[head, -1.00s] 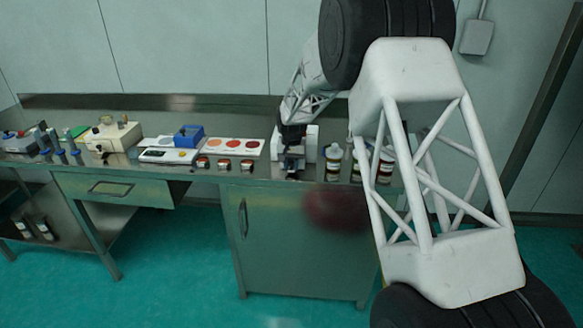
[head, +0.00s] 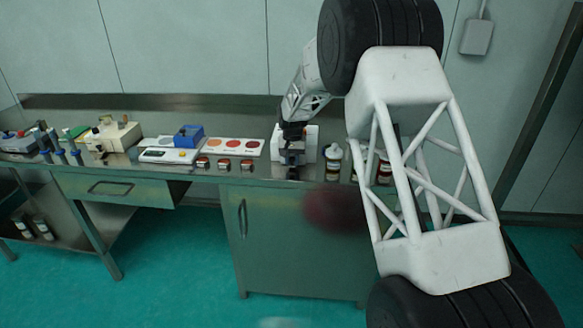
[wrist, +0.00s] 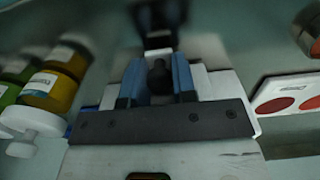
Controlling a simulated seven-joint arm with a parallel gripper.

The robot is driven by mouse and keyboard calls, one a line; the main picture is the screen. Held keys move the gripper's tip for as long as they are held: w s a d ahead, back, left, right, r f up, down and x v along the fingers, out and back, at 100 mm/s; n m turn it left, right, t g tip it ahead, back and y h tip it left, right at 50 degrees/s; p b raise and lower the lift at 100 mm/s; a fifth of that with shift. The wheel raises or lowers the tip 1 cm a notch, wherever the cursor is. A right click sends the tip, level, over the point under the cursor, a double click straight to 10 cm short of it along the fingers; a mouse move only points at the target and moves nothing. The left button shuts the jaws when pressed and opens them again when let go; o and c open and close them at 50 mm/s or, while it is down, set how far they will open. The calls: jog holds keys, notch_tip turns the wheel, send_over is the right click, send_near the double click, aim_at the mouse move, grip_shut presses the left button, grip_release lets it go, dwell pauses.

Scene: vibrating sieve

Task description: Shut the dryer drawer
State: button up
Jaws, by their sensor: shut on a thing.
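The dryer (head: 309,150) is a small white unit on the back bench, right of the sample cards. My gripper (head: 293,140) points down at its front, and dark parts there hide much of the drawer. In the wrist view, the blue fingers of my gripper (wrist: 160,82) are closed on a dark knob (wrist: 158,72), which looks like the drawer's handle. White dryer surfaces (wrist: 222,85) show behind the fingers. How far the drawer stands out cannot be told.
Brown, white-labelled bottles (head: 333,160) stand close to the dryer's right; they show in the wrist view (wrist: 48,90) at left. A sample card (head: 236,147), small jars and a scale (head: 168,155) lie left. My arm covers the right side.

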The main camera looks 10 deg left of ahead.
jog(key=shift+w+a, duration=0.1)
jog(key=shift+w, duration=0.3)
jog(key=shift+w+r, duration=0.1)
jog(key=shift+w, duration=0.4)
dwell(0.4)
jog(key=o, duration=0.7)
jog(key=shift+w, duration=0.1)
jog(key=shift+r, duration=0.1)
jog(key=shift+r, duration=3.8)
